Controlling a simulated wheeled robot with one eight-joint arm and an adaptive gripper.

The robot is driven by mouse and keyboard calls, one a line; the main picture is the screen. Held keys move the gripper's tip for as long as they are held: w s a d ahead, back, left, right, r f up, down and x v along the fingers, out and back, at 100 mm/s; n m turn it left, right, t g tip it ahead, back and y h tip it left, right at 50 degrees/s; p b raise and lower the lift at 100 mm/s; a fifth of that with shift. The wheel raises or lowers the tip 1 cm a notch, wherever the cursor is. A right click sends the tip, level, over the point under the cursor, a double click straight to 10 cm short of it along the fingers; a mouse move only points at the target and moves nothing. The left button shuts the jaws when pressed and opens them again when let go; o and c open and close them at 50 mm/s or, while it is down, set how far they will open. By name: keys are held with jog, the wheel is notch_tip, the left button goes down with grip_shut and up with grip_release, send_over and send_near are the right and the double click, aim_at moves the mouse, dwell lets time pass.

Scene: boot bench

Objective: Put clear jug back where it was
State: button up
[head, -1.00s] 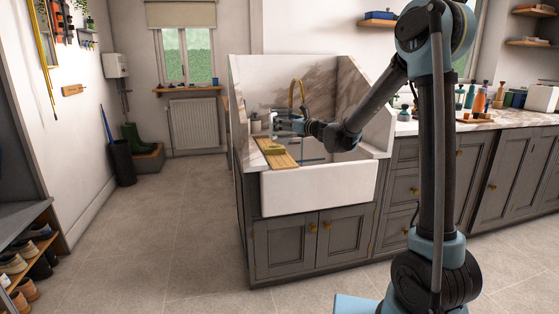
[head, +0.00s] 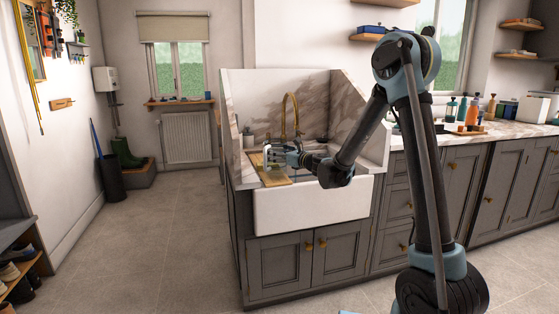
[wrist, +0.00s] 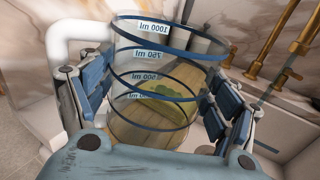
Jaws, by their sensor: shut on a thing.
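The clear jug (wrist: 150,75) has blue bands, a blue rim and millilitre marks, with a thick white handle (wrist: 75,40) at its left. My gripper (wrist: 158,88) is shut on it, with blue finger pads on both sides of its wall. In the head view my gripper (head: 276,156) is over the left side of the sink, above the wooden board (head: 276,178). The board and a green thing (wrist: 165,97) show through the jug. The jug is hard to make out in the head view. I cannot tell whether its base touches the board.
The white sink (head: 312,210) has marble splash walls and a brass tap (head: 291,112) behind my gripper. Brass fittings (wrist: 265,50) show close at the right in the wrist view. A small pot (head: 248,141) stands at the sink's back left. The floor left of the sink is clear.

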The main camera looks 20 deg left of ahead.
jog(key=shift+f, duration=1.05)
jog(key=o, duration=1.1)
jog(key=s+d+r+n+g+h, duration=0.1)
jog(key=s+d+n, duration=0.4)
jog(key=d, duration=0.4)
jog(key=s+d+n+g+h, duration=0.1)
jog(key=s+d+n, duration=0.2)
jog(key=s+d, duration=0.45)
jog(key=s+d+f+n+g+h, duration=0.1)
jog(key=s+d+f+n+h, duration=0.3)
jog(key=s+d, duration=0.5)
jog(key=s+d+f+n+g+h, duration=0.2)
jog(key=s+d+f+n+h, duration=0.3)
jog(key=s+d, duration=0.5)
jog(key=s+d+f+n+g+h, duration=0.2)
jog(key=s+d+f+n+h, duration=0.2)
jog(key=d, duration=1.2)
jog(key=shift+s+d+f+n, duration=0.1)
jog(key=shift+s+f+n, duration=0.1)
jog(key=shift+s+n, duration=0.95)
jog(key=shift+s+d+f+n, duration=0.15)
jog(key=shift+s+n, duration=0.4)
jog(key=shift+s, duration=1.15)
